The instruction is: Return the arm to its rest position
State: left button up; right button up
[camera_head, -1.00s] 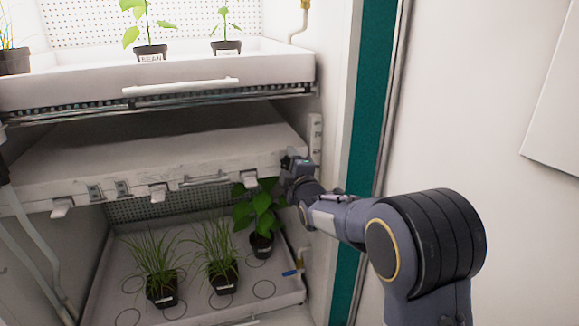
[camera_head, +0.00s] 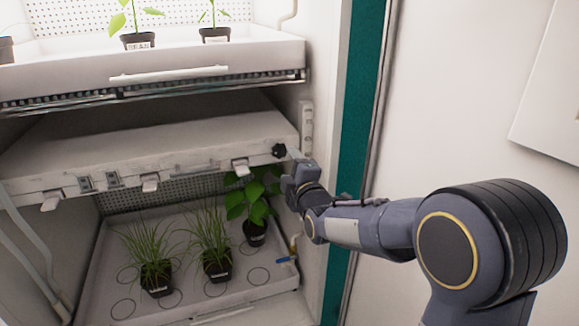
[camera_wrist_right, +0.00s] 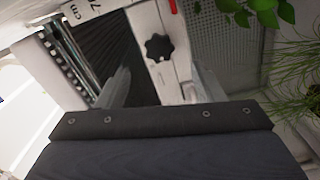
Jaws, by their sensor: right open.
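My right arm comes in from the right in the head view. Its gripper (camera_head: 292,163) is at the right end of the middle shelf's front panel, just right of a black knob (camera_head: 279,150). The gripper is open, and nothing shows between its fingers. In the right wrist view the same knob (camera_wrist_right: 159,48) lies ahead, beyond the fingers (camera_wrist_right: 148,88), with a gap between. My left gripper is not in view.
The middle shelf (camera_head: 150,150) has clips along its front. Below it, a white tray (camera_head: 100,295) holds two grassy pots and a leafy plant (camera_head: 254,215). An upper tray (camera_head: 150,65) holds potted seedlings. A teal door edge (camera_head: 352,130) stands right of the chamber.

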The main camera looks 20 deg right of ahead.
jog(key=s+d+f+m+g+y, duration=0.1)
jog(key=s+d+f+m+g, duration=0.15)
jog(key=s+m, duration=0.3)
jog(key=s+d+f+m+g, duration=0.2)
jog(key=s+f+m+g, duration=0.15)
jog(key=s, duration=0.25)
jog(key=s+a+f+m+g+y, duration=0.1)
jog(key=s+f+m+g, duration=0.15)
jog(key=s, duration=0.65)
jog(key=s+a+f+m+g, duration=0.1)
jog(key=s+a+m+g, duration=0.15)
jog(key=s, duration=0.55)
jog(key=s+f+m+g+y, duration=0.15)
jog(key=s+m, duration=0.25)
jog(key=s, duration=0.5)
notch_tip(320, 180, up, 17)
jog(key=p, duration=1.8)
jog(key=shift+s+a+f, duration=0.15)
jog(key=shift+s+a, duration=0.1)
